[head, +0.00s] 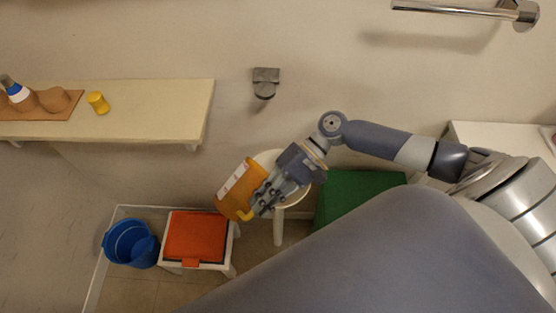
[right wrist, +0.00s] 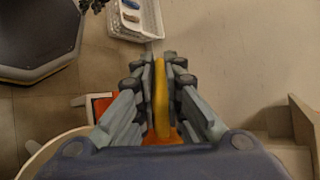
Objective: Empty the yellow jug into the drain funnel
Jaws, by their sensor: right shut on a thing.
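The yellow-orange jug (head: 234,188) with a pale label hangs in the air near the middle of the head view and looks tilted. My right gripper (head: 262,199) is shut on its yellow handle; in the right wrist view the handle (right wrist: 161,92) stands between the fingers. Whether the jug holds anything cannot be seen. A round white piece on a white leg (head: 278,232) is partly hidden behind the jug and gripper; it may be the drain funnel, but I cannot tell. My left gripper is not in view.
A white stand with an orange top (head: 195,236) and a blue bucket (head: 130,242) are at the lower left. A green box (head: 352,192) is right of the gripper. A wall shelf (head: 165,108) holds a small yellow cup (head: 98,102). A towel bar (head: 465,10) is at upper right.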

